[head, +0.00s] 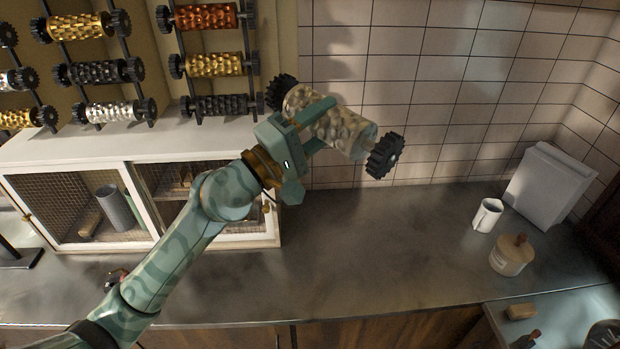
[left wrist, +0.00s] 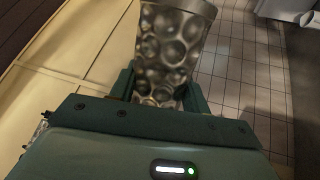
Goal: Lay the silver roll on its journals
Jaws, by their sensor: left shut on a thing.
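The silver roll (head: 347,128), dimpled and with a black toothed wheel at each end, is held in the air in front of the tiled wall. It is tilted, its right end lower. My left gripper (head: 315,132) is shut around its body, nearer the left wheel. In the left wrist view the dimpled roll (left wrist: 168,50) stands between the fingers, its end wheels out of sight. The black rack (head: 245,42), left of the held roll, bears copper, gold and black rolls. I cannot make out free journals. My right gripper is not in view.
Another rack with gold, black and silver rolls (head: 108,111) stands further left. Below is a white cabinet (head: 145,148) with mesh doors. The metal counter (head: 370,240) is clear in the middle; a white cup (head: 488,214), a lidded pot (head: 511,256) and a white box (head: 548,186) stand right.

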